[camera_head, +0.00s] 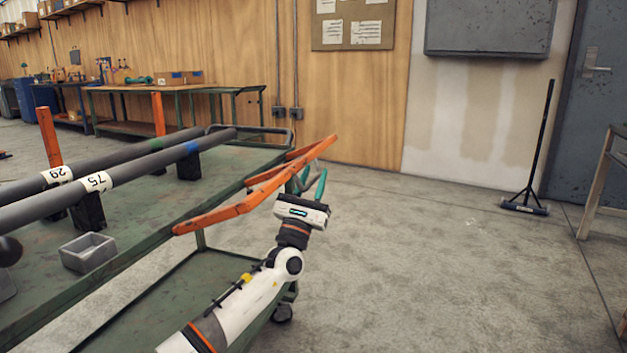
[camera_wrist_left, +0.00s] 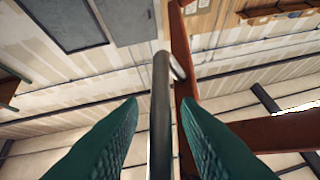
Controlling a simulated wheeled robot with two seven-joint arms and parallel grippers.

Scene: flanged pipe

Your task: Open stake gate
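The orange stake gate (camera_head: 225,214) slants along the near right edge of the green cart. Its bars lean outward over that edge. My left gripper (camera_head: 313,177) is at the right end of the gate, with its teal fingers pointing up beside the bars. In the left wrist view the fingers (camera_wrist_left: 158,103) are apart, with a grey metal rod (camera_wrist_left: 161,90) between them. An orange bar of the gate (camera_wrist_left: 181,60) runs just right of the rod. Whether a finger touches the rod cannot be told. My right gripper is out of view.
The green cart (camera_head: 135,215) carries two grey pipes marked 29 and 75 (camera_head: 130,172), black supports and a grey open box (camera_head: 88,252). Orange posts (camera_head: 48,136) stand at its far side. A black push broom (camera_head: 527,205) leans at the wall.

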